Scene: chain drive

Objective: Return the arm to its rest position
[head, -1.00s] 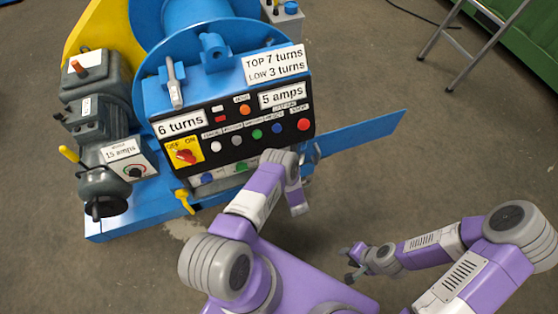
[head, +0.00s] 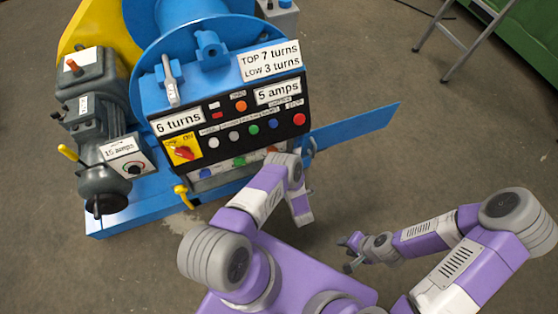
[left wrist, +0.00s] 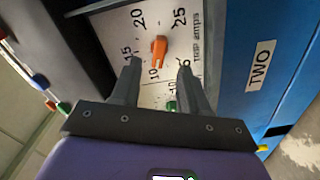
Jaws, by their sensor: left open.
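My left arm (head: 262,195) reaches up in front of the blue machine's control panel (head: 235,123) and bends down at the elbow. Its gripper is hidden in the head view. In the left wrist view my left gripper (left wrist: 157,75) is open and nothing is between its fingertips. Behind the fingers is a white dial plate with an orange pointer (left wrist: 159,50), marked in trip amps. I cannot tell whether a finger touches it. My right gripper (head: 350,255) is at the lower right of the head view, its fingers apart and empty, above bare floor.
The blue machine carries a grey motor (head: 90,85), a yellow-and-red switch (head: 183,150), and a yellow tap (head: 182,195). A blue plate (head: 355,124) sticks out to its right. A metal stand (head: 470,35) is at the upper right. The floor between is clear.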

